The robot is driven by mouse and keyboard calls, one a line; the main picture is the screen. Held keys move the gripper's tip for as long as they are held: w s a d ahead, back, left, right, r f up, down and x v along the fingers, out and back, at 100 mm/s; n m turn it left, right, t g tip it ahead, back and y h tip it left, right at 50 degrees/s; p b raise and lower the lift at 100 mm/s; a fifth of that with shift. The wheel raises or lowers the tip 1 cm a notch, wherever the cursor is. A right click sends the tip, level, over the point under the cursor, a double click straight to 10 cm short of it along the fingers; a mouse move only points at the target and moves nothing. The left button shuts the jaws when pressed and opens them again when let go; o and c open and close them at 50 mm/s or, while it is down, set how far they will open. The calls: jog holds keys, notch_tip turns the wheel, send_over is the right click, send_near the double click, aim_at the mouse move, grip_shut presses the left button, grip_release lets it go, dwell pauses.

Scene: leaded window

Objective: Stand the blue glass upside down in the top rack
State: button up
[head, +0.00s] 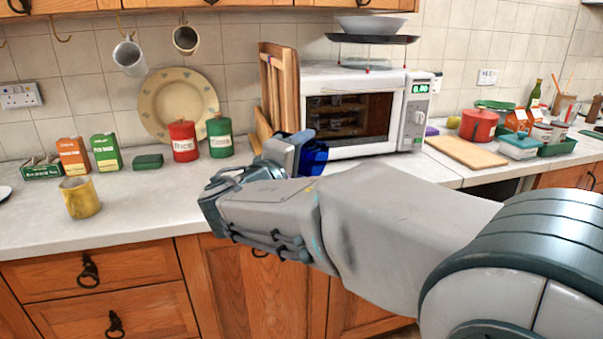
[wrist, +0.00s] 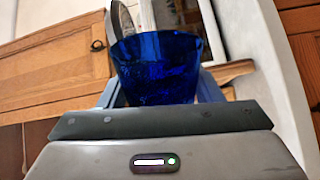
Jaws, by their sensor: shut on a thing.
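My gripper (head: 298,147) is shut on the blue glass (head: 315,158) and holds it in front of the microwave, near the counter's front edge. In the head view my arm and gripper hide part of the glass. In the wrist view the deep blue glass (wrist: 157,66) sits between the two fingers, with its wider end away from the palm. I cannot tell how far it is tilted in the room. No top rack can be made out in either view.
The white microwave (head: 355,105) stands behind my gripper, beside wooden boards (head: 279,85). A yellow mug (head: 80,198) and red and green canisters (head: 183,141) stand left. A chopping board (head: 465,152) lies right. A dark opening (head: 497,188) shows under the right counter.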

jog(key=m+b, duration=0.2)
jog(key=b, duration=0.2)
jog(key=f+m+b, duration=0.1)
jog(key=m+b, duration=0.1)
jog(key=b, duration=0.3)
jog(key=shift+m, duration=0.4)
jog(key=m+b, duration=0.4)
jog(key=b, duration=0.3)
jog(key=shift+w+a+f, duration=0.1)
jog(key=shift+a, duration=0.05)
jog(key=m+b, duration=0.5)
jog(key=b, duration=0.2)
jog(key=shift+w+a, duration=0.1)
jog(key=shift+a, duration=0.05)
jog(key=shift+a+m+b, duration=0.1)
jog(key=shift+m+b, duration=0.65)
jog(key=shift+m, duration=0.05)
jog(key=shift+r+m+b, duration=0.2)
jog(key=shift+m+b, duration=0.1)
jog(key=shift+m, duration=0.2)
